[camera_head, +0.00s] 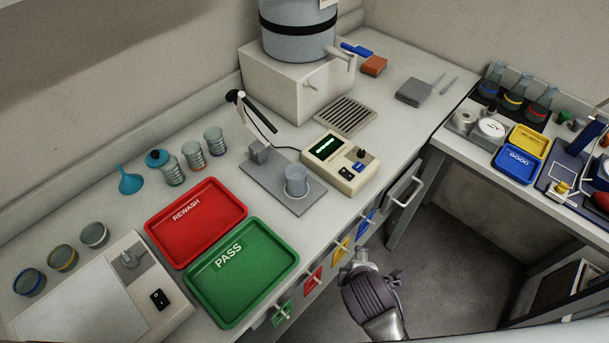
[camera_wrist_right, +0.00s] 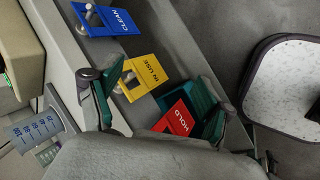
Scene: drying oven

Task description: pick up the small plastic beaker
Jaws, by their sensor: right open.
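The small plastic beaker (camera_head: 297,180) is pale and translucent. It stands upright on a grey base plate (camera_head: 301,205) in front of a probe on a jointed arm. In the right wrist view, a cup with blue graduation marks (camera_wrist_right: 38,128) shows at the left edge, outside the jaws; it looks like this beaker. My right gripper (camera_head: 358,262) is beside the bench's front edge, on the near side of the beaker and apart from it. My left gripper is not in view.
A beige meter (camera_head: 340,162) stands right of the beaker. Red (camera_head: 240,215) and green (camera_head: 196,283) trays lie to the left. The jointed probe arm (camera_head: 258,112) rises behind the beaker.

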